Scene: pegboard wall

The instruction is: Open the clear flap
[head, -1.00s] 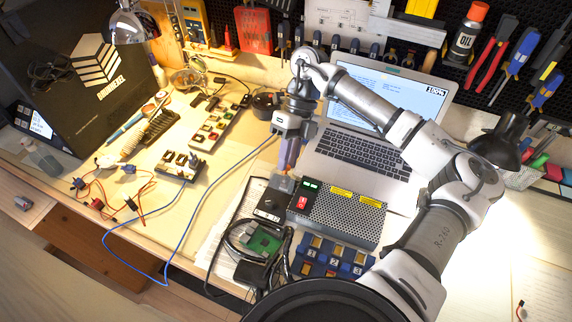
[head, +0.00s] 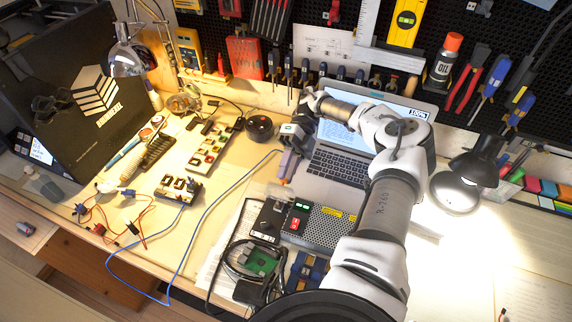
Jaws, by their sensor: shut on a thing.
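The clear flap (head: 280,192) shows as a pale, see-through piece at the back edge of a small black box with a knob (head: 269,221). It appears raised rather than lying flat over the box. My gripper (head: 286,180) points down just behind the box, with its fingertips at the flap. The fingers look shut on the flap, but the contact is small and partly hidden. The front of the box is uncovered.
A power supply with a red switch (head: 297,222) stands right of the box, close to the laptop (head: 340,166). Cables and a green circuit board (head: 262,262) lie in front.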

